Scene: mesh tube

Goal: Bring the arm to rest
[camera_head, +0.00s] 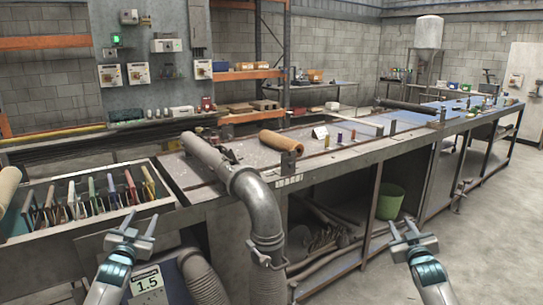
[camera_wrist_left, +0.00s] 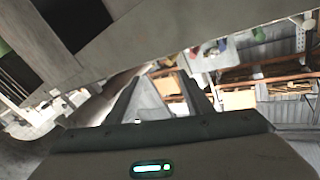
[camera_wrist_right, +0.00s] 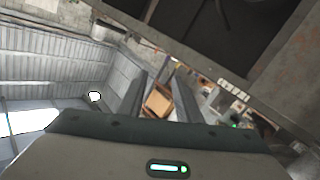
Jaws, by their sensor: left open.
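My left gripper (camera_head: 143,216) is in front of the workbench at the lower left of the head view, fingers pointing up and apart. In the left wrist view its two fingers (camera_wrist_left: 160,80) are spread with nothing between them. My right gripper (camera_head: 401,224) is at the lower right of the head view, in front of the bench. In the right wrist view its fingers (camera_wrist_right: 161,76) are also spread and empty. A brown mesh-like tube (camera_head: 280,143) lies on the workbench top (camera_head: 335,158), apart from both grippers.
A thick grey pipe (camera_head: 246,181) bends down over the bench front between my grippers. A rack of coloured-handled tools (camera_head: 93,193) is at the left. A green bucket (camera_head: 390,201) sits under the bench. Floor at the right (camera_head: 495,235) is clear.

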